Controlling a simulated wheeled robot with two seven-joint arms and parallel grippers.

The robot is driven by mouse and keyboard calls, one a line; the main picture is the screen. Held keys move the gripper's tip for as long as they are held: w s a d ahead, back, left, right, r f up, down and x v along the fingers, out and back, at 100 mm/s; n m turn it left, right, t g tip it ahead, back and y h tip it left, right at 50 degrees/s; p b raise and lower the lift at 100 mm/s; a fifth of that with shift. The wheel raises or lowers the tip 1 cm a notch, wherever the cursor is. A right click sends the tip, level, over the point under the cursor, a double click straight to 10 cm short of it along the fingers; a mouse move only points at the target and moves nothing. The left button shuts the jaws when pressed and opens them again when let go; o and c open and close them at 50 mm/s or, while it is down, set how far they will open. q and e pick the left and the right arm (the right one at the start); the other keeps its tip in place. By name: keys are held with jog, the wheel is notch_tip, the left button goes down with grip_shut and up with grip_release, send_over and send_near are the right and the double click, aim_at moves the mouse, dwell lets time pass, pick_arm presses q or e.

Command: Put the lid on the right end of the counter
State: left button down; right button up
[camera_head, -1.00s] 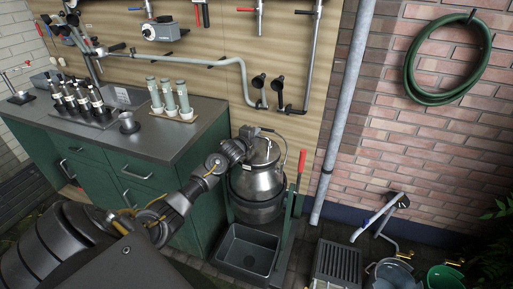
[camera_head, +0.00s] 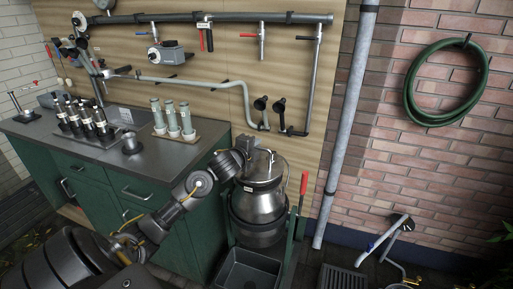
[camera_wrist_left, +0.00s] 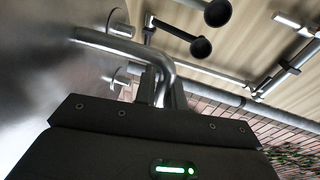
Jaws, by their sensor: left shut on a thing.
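The lid (camera_head: 264,166) is shiny grey metal and sits at the top of the steel churn (camera_head: 258,207), to the right of the counter; I cannot tell whether it still touches the rim. My left gripper (camera_head: 246,148) is at the top of the lid, shut on its handle. In the left wrist view, the fingers (camera_wrist_left: 160,88) close on the bent metal handle (camera_wrist_left: 118,44), with the blurred lid (camera_wrist_left: 40,75) at the left. The grey counter top (camera_head: 190,157) has bare surface at its right end. My right gripper is out of view.
A rack of green-topped tubes (camera_head: 173,118) and a small metal cup (camera_head: 131,143) stand on the counter. A red-handled lever (camera_head: 303,184) rises right of the churn. A black tray (camera_head: 248,270) lies below. Pipes and taps hang on the board behind.

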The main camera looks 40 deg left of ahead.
pick_arm(q)
jog(key=shift+s+d+r, duration=0.4)
jog(key=shift+s+d, duration=0.05)
jog(key=shift+s, duration=0.2)
jog(key=shift+s+d+r, duration=0.4)
jog(key=shift+s+d, duration=0.1)
jog(key=shift+s, duration=0.2)
jog(key=shift+s+d+r, duration=0.4)
jog(key=shift+s+d, duration=0.05)
jog(key=shift+s, duration=0.2)
